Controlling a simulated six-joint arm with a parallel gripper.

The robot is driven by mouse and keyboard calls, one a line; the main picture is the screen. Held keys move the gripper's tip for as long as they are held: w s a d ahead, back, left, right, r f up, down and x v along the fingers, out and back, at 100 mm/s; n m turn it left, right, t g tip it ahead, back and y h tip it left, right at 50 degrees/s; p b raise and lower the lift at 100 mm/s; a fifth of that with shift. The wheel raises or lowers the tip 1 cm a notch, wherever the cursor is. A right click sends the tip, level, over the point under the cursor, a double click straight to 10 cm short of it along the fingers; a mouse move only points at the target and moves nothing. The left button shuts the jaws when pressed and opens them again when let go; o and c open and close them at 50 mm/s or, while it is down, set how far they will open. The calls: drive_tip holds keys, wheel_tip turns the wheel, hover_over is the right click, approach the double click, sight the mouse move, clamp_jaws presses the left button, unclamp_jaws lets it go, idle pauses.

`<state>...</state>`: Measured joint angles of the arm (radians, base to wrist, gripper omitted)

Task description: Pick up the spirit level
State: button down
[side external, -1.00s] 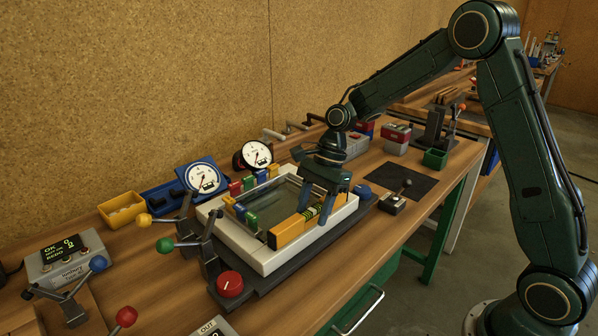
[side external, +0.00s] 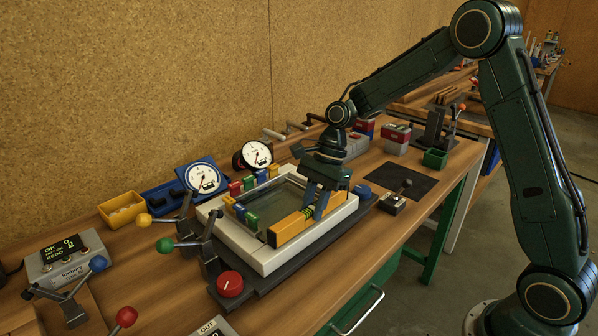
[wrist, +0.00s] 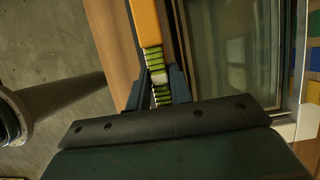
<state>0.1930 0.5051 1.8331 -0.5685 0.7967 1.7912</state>
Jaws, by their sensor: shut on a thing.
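The spirit level (side external: 288,229) is a long orange-yellow bar with a green-and-black striped middle. It lies along the near side of the white frame with the glass pane (side external: 283,198). My gripper (side external: 316,206) is over its middle, fingers pointing down, shut on the level. In the wrist view, the two fingers (wrist: 158,86) sit on either side of the striped section, and the orange end of the level (wrist: 147,24) extends up the picture. I cannot tell whether the level is lifted off the frame. The fingers hide part of its middle.
Coloured blocks (side external: 250,184) line the frame's far side. Two round gauges (side external: 203,178) stand behind it. Toggle clamps (side external: 205,240) and a red knob (side external: 229,284) are at its left end. A dark mat (side external: 402,180) lies to the right.

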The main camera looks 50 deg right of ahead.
sight(314, 207)
wheel_tip(314, 207, up, 10)
drive_tip(key=shift+f, duration=0.25)
idle(0.7)
